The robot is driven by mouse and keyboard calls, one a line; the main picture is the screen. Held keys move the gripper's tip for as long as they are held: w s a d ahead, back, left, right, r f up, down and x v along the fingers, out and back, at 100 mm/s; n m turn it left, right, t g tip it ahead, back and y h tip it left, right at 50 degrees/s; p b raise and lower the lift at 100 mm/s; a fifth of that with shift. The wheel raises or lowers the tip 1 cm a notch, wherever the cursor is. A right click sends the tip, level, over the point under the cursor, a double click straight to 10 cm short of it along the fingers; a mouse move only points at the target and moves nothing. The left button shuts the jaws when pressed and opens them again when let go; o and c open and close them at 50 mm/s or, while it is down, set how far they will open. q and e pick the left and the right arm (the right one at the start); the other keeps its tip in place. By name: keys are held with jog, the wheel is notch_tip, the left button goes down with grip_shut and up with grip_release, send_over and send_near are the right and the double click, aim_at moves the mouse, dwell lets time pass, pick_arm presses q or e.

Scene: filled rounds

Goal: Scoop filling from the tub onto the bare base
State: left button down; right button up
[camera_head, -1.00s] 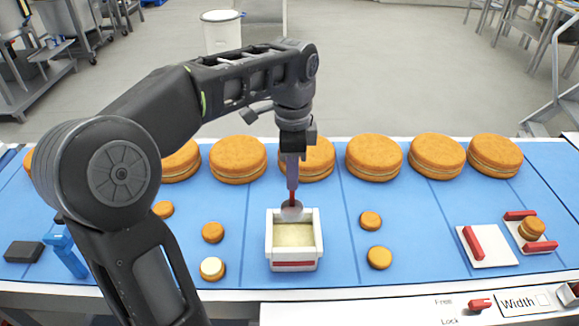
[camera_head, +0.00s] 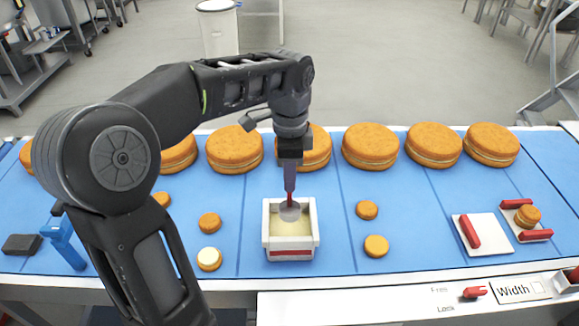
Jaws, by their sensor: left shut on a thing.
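The white tub (camera_head: 291,254) with a red stripe stands on the blue surface in the middle and holds pale filling (camera_head: 292,229). My left gripper (camera_head: 291,162) is shut on a scoop with a red shaft and a round grey head (camera_head: 290,212). The scoop points down, its head inside the tub toward the back wall; whether it touches the filling is unclear. A small round (camera_head: 209,259) left of the tub has a pale top. Small orange-brown rounds lie left (camera_head: 209,223) and right (camera_head: 376,246) of the tub; I cannot tell which is the bare base. My right gripper is out of view.
Large filled rounds (camera_head: 370,146) line the back. At right lie a white plate (camera_head: 490,233) with a red bar and a red-barred holder with a small filled round (camera_head: 527,215). A blue tool (camera_head: 65,243) and dark block (camera_head: 21,245) lie left, partly near my arm.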

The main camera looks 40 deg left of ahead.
aim_at(290, 199)
pick_arm(q)
notch_tip(290, 199, down, 6)
jog(key=b, duration=0.4)
jog(key=shift+f, duration=0.1)
jog(key=shift+f+b, duration=1.2)
jog(key=shift+f, duration=0.55)
notch_tip(290, 199, up, 8)
jog(key=p, duration=0.6)
jog(key=shift+r, duration=1.35)
